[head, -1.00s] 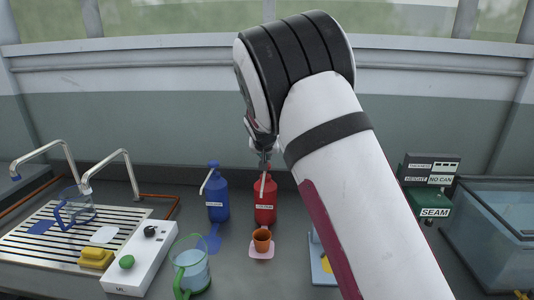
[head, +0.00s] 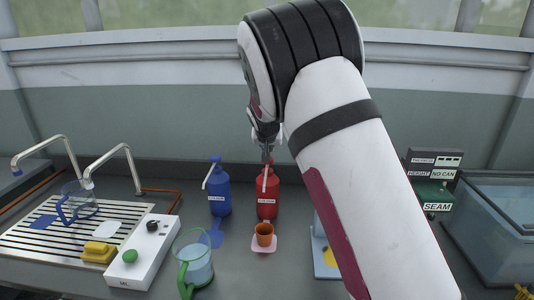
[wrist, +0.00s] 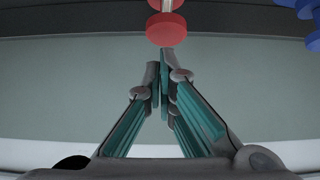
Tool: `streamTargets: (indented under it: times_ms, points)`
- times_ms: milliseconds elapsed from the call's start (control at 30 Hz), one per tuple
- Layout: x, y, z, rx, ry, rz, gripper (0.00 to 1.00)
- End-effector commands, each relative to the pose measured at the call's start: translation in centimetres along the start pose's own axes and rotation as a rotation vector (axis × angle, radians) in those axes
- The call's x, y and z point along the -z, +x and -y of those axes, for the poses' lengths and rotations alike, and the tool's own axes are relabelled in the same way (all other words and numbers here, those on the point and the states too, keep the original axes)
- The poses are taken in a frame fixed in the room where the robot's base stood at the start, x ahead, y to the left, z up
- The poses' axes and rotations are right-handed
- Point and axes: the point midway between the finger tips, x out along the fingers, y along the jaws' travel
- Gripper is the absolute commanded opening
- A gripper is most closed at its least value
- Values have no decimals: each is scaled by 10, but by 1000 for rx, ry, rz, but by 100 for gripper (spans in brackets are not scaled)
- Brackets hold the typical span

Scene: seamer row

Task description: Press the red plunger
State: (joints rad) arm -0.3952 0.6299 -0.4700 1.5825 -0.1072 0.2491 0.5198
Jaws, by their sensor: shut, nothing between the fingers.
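The red bottle (head: 267,202) stands upright on the counter with its pump plunger on top. In the wrist view the red plunger (wrist: 166,29) shows as a round red head on a pale stem, at the top middle. My gripper (head: 267,156) points down over the red bottle's top; the plunger is partly hidden there in the head view. In the wrist view my gripper (wrist: 162,72) has its fingertips together and empty, close to the plunger's red head. I cannot tell whether they touch it.
A blue pump bottle (head: 219,194) stands just left of the red one; its blue top (wrist: 300,10) shows in the wrist view. A small orange cup (head: 264,234) stands in front of the red bottle. A green-handled jug (head: 195,262) and a white control box (head: 143,255) are front left.

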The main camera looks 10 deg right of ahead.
Motion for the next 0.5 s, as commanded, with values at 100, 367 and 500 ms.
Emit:
streamTargets:
  times_ms: [100,367,500]
  points:
    - [6,-29,0,4,0,-4,0]
    - [6,-81,0,4,0,-4,0]
    - [6,-98,-1,3,0,-3,0]
